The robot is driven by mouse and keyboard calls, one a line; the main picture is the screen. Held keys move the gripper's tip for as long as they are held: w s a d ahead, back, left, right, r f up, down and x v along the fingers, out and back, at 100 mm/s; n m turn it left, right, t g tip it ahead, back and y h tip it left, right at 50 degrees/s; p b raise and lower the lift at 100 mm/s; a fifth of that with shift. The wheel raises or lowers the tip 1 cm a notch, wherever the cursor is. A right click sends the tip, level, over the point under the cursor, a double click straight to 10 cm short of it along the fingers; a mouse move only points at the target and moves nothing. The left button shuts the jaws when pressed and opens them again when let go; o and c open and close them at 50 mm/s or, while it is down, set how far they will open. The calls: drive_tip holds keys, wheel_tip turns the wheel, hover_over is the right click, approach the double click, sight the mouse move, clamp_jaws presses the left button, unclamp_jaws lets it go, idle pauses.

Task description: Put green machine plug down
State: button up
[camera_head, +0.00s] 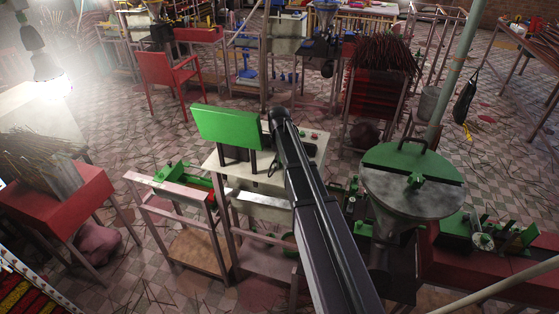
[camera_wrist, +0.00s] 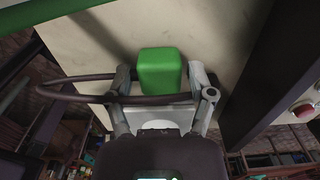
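In the wrist view a green block-shaped plug (camera_wrist: 160,70) stands out against a pale panel (camera_wrist: 215,25). My gripper (camera_wrist: 161,78) has one finger on each side of it, with a narrow gap showing at both sides. The fingers look open, and I see no clear contact with the plug. A dark cable-like loop (camera_wrist: 75,97) passes across the fingers. In the head view my gripper (camera_head: 272,165) is low beside the pale machine cabinet (camera_head: 305,150), to the right of a green panel (camera_head: 225,127). The plug is not clearly visible there, and my arm hides part of the cabinet.
A machine with a green-lidded hopper (camera_head: 412,175) stands close right of my arm. Red buttons (camera_head: 314,135) sit on the cabinet top. A metal frame table (camera_head: 172,190) is at the left, and a red stand (camera_head: 55,200) holds incense sticks. Tiled floor lies between.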

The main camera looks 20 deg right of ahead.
drive_tip(key=shift+r, duration=0.25)
idle(0.3)
wheel_tip(320, 180, up, 13)
drive_tip(key=p, duration=1.3)
drive_tip(key=shift+f, duration=0.15)
drive_tip(key=shift+f, duration=0.1)
idle(0.7)
